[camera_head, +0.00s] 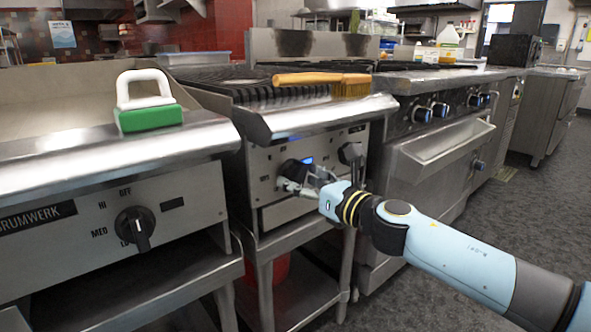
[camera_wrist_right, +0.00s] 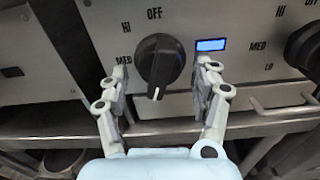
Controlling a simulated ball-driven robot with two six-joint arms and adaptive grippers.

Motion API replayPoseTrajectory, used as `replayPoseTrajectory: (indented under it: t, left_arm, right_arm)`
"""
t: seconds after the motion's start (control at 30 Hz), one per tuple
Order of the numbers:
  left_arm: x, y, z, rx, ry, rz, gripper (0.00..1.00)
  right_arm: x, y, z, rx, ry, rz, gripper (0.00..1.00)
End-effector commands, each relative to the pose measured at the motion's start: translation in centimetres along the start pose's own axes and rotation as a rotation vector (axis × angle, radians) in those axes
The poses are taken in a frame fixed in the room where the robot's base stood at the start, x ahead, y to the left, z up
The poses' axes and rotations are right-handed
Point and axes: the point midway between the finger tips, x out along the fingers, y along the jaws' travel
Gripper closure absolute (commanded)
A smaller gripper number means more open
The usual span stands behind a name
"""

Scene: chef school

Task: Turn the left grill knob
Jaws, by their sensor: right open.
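The left grill knob (camera_wrist_right: 160,62) is black and round with a white pointer mark at its lower edge. In the right wrist view it sits between the two fingers of my right gripper (camera_wrist_right: 163,88), which is open around it, with a gap on each side. A lit blue display (camera_wrist_right: 211,45) is just right of the knob. In the head view my right gripper (camera_head: 305,178) is at the grill's front panel and partly hides the left knob (camera_head: 291,170). The right grill knob (camera_head: 351,153) is clear of it. My left gripper is not in view.
A wooden-handled brush (camera_head: 310,78) lies on the grill. A griddle (camera_head: 90,170) with its own black knob (camera_head: 135,226) stands to the left, with a green and white scrubber (camera_head: 148,112) on top.

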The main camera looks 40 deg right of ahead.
Motion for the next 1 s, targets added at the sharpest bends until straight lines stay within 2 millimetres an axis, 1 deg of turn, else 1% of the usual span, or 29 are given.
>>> replayPoseTrajectory:
  t: [0.03,0.2,0.5,0.57,0.83,1.0]
  left_arm:
    - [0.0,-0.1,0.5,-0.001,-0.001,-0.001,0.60]
    - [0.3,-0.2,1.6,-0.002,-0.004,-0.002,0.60]
    - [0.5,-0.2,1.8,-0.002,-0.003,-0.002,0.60]
    - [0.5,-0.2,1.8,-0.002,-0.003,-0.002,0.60]
    - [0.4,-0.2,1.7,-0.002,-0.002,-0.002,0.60]
    - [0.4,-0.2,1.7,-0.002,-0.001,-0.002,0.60]
  right_arm:
    - [0.8,0.0,0.3,0.003,-0.004,-0.002,0.35]
    - [2.2,0.0,0.0,0.002,0.000,-0.001,0.35]
    - [2.4,0.0,-0.1,0.001,0.000,0.000,0.35]
    - [2.4,0.0,-0.1,0.001,0.000,0.000,0.42]
    - [2.4,0.0,-0.1,0.001,0.000,0.000,0.77]
    - [2.4,0.0,-0.1,0.008,0.000,0.000,0.78]
